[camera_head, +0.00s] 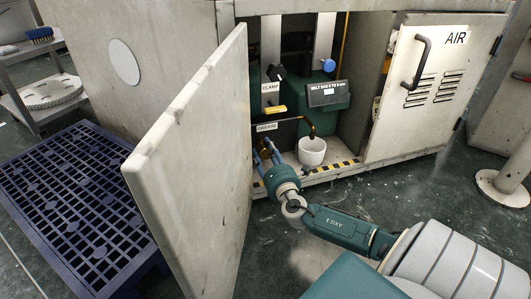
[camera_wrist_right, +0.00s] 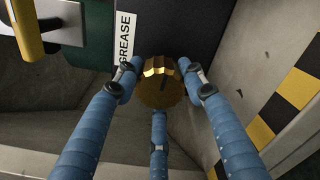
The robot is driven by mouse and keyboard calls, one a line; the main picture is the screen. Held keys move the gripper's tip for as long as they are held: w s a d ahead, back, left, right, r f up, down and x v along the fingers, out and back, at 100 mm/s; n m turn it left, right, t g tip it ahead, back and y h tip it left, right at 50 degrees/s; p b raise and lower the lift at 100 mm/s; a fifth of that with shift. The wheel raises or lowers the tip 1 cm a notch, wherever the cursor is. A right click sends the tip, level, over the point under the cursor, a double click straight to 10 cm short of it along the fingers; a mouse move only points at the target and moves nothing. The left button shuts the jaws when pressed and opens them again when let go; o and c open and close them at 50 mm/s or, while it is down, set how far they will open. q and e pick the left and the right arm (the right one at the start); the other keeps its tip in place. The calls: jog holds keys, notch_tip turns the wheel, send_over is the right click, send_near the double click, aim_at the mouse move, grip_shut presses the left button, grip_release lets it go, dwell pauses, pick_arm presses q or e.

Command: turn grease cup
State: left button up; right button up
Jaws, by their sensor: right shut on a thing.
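The grease cup (camera_wrist_right: 160,85) is a brass, ridged round cap below the white GREASE label (camera_wrist_right: 124,38) in the right wrist view. My right gripper (camera_wrist_right: 162,95) has its blue fingers around the cap, one on each side and one below, shut on it. In the head view the right gripper (camera_head: 266,152) reaches into the open cabinet, just below the GREASE label (camera_head: 267,127). The cup is mostly hidden there by the fingers and the open door's edge. My left gripper is not in view.
An open cabinet door (camera_head: 195,150) stands close left of my right gripper. A white pot (camera_head: 312,151) sits right of it on the cabinet floor. A yellow handle (camera_wrist_right: 30,27) is at upper left in the wrist view. The AIR door (camera_head: 420,95) is at right.

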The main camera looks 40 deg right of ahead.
jog(key=shift+d+r, duration=0.25)
jog(key=shift+d, duration=0.15)
jog(key=o, duration=1.2)
jog(key=shift+s, duration=0.1)
jog(key=shift+a+f, duration=0.1)
jog(key=shift+s+a, duration=0.1)
jog(key=shift+s, duration=0.1)
jog(key=v, duration=1.1)
jog(key=shift+s+a, duration=0.1)
jog(key=shift+s, duration=0.2)
